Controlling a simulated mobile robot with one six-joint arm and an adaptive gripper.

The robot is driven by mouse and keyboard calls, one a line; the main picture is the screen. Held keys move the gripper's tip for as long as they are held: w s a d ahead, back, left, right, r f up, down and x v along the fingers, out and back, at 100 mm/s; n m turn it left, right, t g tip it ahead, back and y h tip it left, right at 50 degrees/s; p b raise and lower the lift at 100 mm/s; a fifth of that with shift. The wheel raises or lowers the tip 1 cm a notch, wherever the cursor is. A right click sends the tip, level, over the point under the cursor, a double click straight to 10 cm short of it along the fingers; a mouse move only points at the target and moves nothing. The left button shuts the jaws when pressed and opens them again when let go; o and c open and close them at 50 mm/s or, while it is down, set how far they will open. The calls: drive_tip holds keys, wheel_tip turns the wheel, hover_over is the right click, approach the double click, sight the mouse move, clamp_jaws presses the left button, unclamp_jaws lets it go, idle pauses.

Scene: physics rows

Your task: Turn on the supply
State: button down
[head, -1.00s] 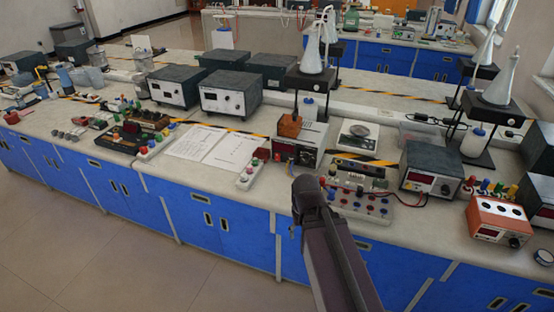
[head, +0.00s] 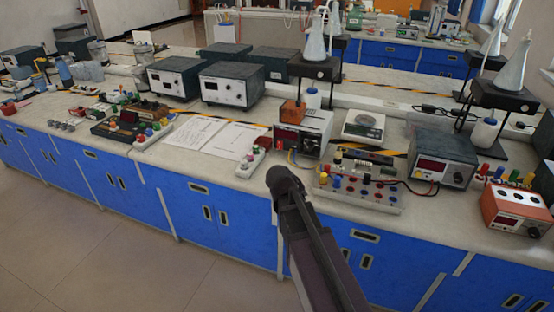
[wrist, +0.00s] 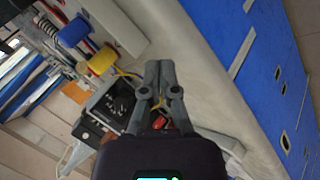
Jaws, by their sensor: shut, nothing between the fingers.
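My gripper (wrist: 158,68) is shut and empty in the wrist view, its fingertips over the pale bench top. In the head view my arm reaches up in front of the bench, and I cannot make out the fingertips. Several boxes look like supplies. A white-cased one with a red display (head: 301,134) stands just beyond my arm's end. A dark grey one with a red display (head: 440,160) stands to its right. An orange-fronted one (head: 514,209) is at the far right. I cannot tell which is meant, nor read their switches. No contact shows.
A terminal board (head: 358,187) with coloured posts sits near the front edge, wired to the dark grey box. A small strip with coloured posts (head: 250,162) and open papers (head: 217,138) lie left. Stands with flasks (head: 314,67) rise behind. Floor in front is clear.

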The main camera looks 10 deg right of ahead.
sight(279, 148)
drive_tip(key=w+a+n+t+b, duration=0.1)
drive_tip(key=w+b, duration=0.1)
drive_tip(key=w, duration=0.1)
drive_tip(key=w+a+n+t+h+b, duration=0.1)
drive_tip(key=w+t+b, duration=0.1)
drive_tip(key=w, duration=0.1)
drive_tip(key=w+a+f+n+t+h+b, duration=0.1)
drive_tip(key=w+b, duration=0.1)
drive_tip(key=w, duration=0.2)
drive_tip(key=shift+a+n+t, duration=0.25)
drive_tip(key=shift+n+t, duration=0.05)
drive_tip(key=shift+n, duration=0.1)
drive_tip(key=w+a+n+t+b, duration=0.2)
drive_tip(key=w+a, duration=0.1)
drive_tip(key=w+a+n+t+b, duration=0.2)
drive_tip(key=w+a+b, duration=0.1)
drive_tip(key=shift+w+a+r+n, duration=0.15)
drive_tip(key=shift+w+a+n, duration=0.15)
drive_tip(key=shift+w+a, duration=0.05)
drive_tip(key=shift+w+a+r+t, duration=0.1)
drive_tip(key=shift+w+a+t, duration=0.1)
drive_tip(key=shift+a+t, duration=0.25)
drive_tip(key=shift+w, duration=0.1)
drive_tip(key=b+x, duration=0.2)
drive_tip(key=x, duration=1.2)
